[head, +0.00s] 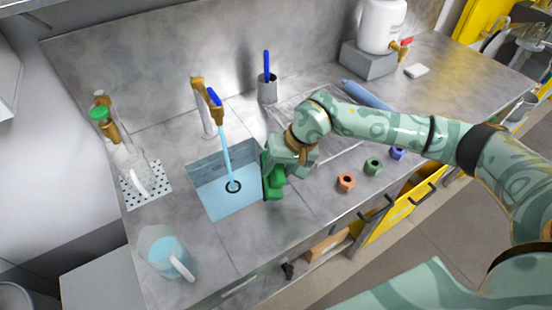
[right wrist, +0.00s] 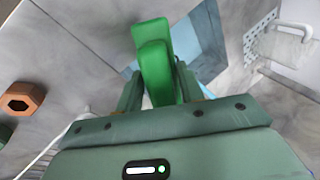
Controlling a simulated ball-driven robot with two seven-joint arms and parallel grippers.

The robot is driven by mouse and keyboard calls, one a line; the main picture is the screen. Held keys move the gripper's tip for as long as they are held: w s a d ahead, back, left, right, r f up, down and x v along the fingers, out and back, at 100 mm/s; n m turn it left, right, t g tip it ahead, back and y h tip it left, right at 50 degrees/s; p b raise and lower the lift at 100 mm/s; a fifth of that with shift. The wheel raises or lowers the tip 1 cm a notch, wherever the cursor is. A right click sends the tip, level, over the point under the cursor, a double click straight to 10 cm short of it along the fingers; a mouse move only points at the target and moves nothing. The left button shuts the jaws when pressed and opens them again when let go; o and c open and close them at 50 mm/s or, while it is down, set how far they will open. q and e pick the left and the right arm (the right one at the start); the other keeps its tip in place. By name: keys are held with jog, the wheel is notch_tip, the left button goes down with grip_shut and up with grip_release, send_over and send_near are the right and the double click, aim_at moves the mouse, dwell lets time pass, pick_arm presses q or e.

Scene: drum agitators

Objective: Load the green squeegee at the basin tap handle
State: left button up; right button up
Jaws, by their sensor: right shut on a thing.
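My right gripper (head: 277,168) is shut on the green squeegee (head: 275,185) at the right edge of the blue basin (head: 213,173). In the right wrist view the squeegee (right wrist: 155,60) sticks out from between the fingers (right wrist: 158,82), with part of the basin (right wrist: 200,40) behind it. The basin tap (head: 203,110) stands behind the basin with its blue handle (head: 214,97) at the top. A blue stream runs from it to the drain (head: 233,186). The squeegee is apart from the handle. The left gripper is not in view.
At left, a green-topped tap (head: 100,113) stands over a perforated plate (head: 157,197) with a clear vessel. A jug (head: 163,255) stands at front left. A cup (head: 267,90) holds a blue-handled tool. Orange (head: 346,182), green (head: 373,166) and blue (head: 397,153) nuts lie right of my gripper.

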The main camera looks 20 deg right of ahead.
jog(key=shift+w+f+b, duration=0.35)
jog(key=shift+w+f, duration=0.05)
jog(key=shift+w, duration=0.05)
pick_arm(q)
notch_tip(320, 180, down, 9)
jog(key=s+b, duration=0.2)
jog(key=b, duration=0.6)
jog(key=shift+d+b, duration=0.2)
jog(key=shift+b, duration=0.2)
pick_arm(e)
jog(key=w+a+f, duration=0.2)
jog(key=w+a, duration=0.7)
jog(key=shift+a+f, duration=0.2)
pick_arm(q)
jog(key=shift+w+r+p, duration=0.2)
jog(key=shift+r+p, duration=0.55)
jog(key=shift+p, duration=0.05)
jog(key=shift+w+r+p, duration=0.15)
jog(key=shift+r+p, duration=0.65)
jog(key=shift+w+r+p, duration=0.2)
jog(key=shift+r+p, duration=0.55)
jog(key=shift+p, duration=0.05)
pick_arm(e)
jog(key=s+d, duration=0.5)
jog(key=shift+s+d, duration=0.25)
jog(key=shift+d, duration=0.1)
